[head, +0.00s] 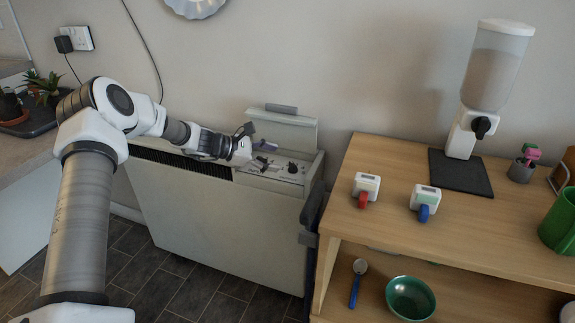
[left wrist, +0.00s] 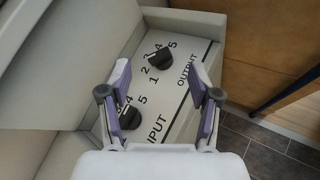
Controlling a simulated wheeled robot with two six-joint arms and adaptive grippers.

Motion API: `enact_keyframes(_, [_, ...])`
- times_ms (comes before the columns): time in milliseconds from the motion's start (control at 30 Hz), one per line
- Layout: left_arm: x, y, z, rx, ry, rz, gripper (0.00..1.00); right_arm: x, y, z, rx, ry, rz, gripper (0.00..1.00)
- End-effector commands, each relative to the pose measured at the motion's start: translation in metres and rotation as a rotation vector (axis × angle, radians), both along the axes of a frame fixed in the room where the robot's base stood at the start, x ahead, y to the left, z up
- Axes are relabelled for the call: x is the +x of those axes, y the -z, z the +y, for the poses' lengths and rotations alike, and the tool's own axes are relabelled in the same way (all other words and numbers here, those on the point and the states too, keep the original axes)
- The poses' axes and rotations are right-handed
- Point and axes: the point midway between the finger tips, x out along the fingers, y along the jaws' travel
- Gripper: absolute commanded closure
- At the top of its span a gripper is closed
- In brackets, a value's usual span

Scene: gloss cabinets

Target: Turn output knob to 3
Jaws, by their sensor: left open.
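The output knob (left wrist: 160,60) is black and round, on a pale panel marked 1 to 5 beside the word OUTPUT. A light mark shows on its left side; I cannot tell exactly which number it meets. In the head view it is the right knob (head: 292,168) on the white heater's top panel. The black input knob (left wrist: 130,118) is nearer my wrist, partly behind the left finger. My left gripper (head: 252,147) is open above the panel. Its purple-padded fingers (left wrist: 162,92) are apart, with the output knob beyond their tips and nothing held. My right gripper is out of view.
The heater's raised lid (head: 285,130) stands behind the panel. A wooden shelf unit (head: 390,240) is close on the right, holding two timers (head: 366,185), a dispenser (head: 490,80) and a green mug (head: 560,222). Dark tiled floor (head: 190,290) lies in front.

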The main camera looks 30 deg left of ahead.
Motion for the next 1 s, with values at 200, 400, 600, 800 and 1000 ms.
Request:
enact_keyframes(200, [-0.007,0.018,0.007,-0.371,-0.268,0.193,0.38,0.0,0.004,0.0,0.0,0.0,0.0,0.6])
enact_keyframes(400, [0.018,0.032,-0.009,-0.367,-0.266,0.195,0.38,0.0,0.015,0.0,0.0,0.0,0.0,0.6])
enact_keyframes(600, [0.046,0.044,-0.025,-0.366,-0.265,0.193,0.38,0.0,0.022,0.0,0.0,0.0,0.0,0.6])
enact_keyframes(800, [0.054,0.045,-0.03,-0.368,-0.266,0.19,0.38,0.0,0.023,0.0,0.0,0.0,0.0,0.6])
enact_keyframes(1000, [0.053,0.045,-0.03,-0.368,-0.265,0.19,0.62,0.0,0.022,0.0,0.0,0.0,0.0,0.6])
